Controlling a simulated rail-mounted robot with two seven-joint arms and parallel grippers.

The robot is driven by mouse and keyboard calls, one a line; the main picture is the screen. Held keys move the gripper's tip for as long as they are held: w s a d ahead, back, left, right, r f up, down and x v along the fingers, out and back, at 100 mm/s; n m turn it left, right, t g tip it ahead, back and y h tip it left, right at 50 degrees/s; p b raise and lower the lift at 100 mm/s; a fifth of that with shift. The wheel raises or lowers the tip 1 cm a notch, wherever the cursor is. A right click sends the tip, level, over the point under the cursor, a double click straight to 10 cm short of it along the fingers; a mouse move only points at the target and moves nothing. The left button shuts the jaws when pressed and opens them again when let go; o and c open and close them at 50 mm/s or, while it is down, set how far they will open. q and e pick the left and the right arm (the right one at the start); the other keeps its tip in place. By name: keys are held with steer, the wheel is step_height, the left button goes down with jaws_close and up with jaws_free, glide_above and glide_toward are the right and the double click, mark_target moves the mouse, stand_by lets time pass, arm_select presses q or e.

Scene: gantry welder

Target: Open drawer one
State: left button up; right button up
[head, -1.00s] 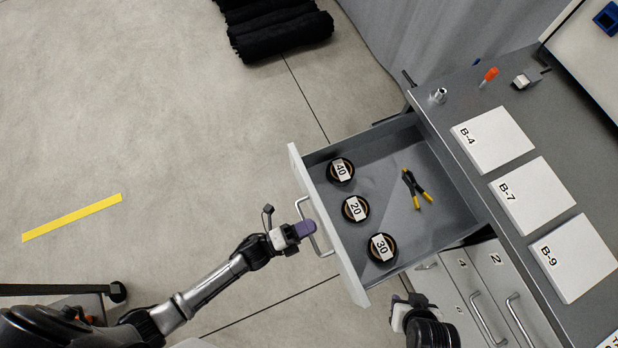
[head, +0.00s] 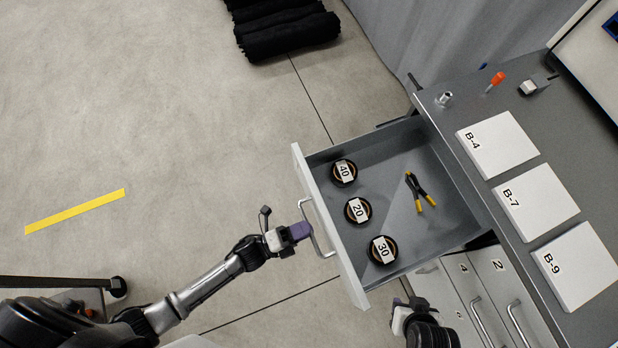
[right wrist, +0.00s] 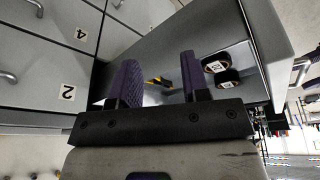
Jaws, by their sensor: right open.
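An open drawer (head: 331,222) sticks out to the left from under the workbench, and its inside shows. Its curved handle (head: 312,236) is on the white front. My left gripper (head: 302,231) is at the handle with its purple fingers touching or very close to it; I cannot tell whether they are closed. My right gripper (head: 399,318) is near the drawer's lower corner, beside the cabinet fronts. In the right wrist view my right gripper (right wrist: 158,78) is open and empty, with the drawer (right wrist: 262,45) beyond its fingers.
The drawer holds three round rolls (head: 357,210) labelled 40, 20 and 30, and yellow-black pliers (head: 420,191). Closed drawers marked 4 and 2 (head: 497,265) are below the bench. White boxes (head: 535,195) sit on the worktop (head: 461,112).

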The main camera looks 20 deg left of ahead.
arm_select(q)
steer(key=b+v, duration=0.1)
steer(key=v, duration=1.1)
steer(key=shift+s+a, duration=0.1)
steer(key=shift+a, duration=0.05)
